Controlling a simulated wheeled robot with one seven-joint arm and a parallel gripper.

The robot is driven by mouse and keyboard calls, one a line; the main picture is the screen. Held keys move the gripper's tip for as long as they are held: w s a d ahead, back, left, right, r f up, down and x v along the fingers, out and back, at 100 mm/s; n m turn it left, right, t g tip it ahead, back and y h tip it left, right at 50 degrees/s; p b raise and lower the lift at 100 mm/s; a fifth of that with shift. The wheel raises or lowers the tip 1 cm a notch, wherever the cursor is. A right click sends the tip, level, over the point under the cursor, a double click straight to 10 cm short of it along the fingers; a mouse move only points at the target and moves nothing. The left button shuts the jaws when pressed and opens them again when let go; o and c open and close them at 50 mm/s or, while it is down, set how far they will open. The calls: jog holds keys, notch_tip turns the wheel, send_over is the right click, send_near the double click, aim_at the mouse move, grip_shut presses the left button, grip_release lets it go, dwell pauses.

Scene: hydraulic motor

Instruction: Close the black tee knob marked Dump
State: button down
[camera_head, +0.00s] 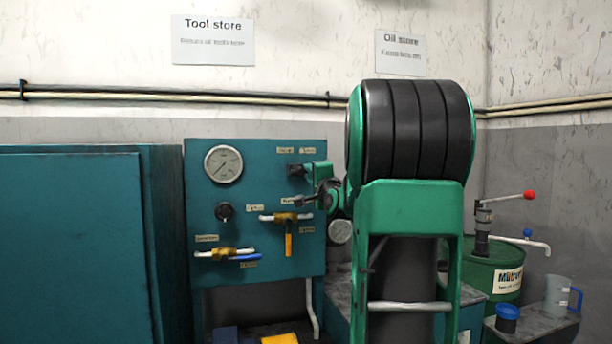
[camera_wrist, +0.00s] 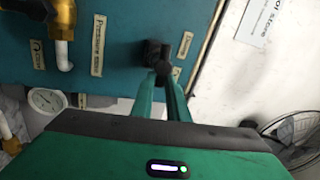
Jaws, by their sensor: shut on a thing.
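The black tee knob (camera_head: 296,170) stands out from the upper right of the teal panel, below two small labels that are too small to read. In the wrist view its dark body and crossbar (camera_wrist: 184,45) show just past my fingertips. My gripper (camera_wrist: 163,74) has its green fingers drawn together at the knob and shut on it. Part of the knob is hidden between the fingertips. In the head view my gripper (camera_head: 310,180) reaches the knob from the right, and my wrist partly covers that edge of the panel.
A green oil drum (camera_head: 503,267) stands at the right.

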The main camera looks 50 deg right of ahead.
jog(key=shift+w+a+f+m, duration=0.5)
jog(key=shift+a+f+m, duration=0.05)
jog(key=shift+m, duration=0.05)
jog(key=c, duration=1.7)
grip_release()
jog(key=shift+o, duration=0.2)
jog(key=shift+s+d+r, duration=0.15)
jog(key=shift+d+r, duration=0.05)
jog(key=shift+s, duration=0.1)
jog(key=v, duration=1)
jog(key=shift+a, duration=0.3)
jog(key=shift+s+f, duration=0.1)
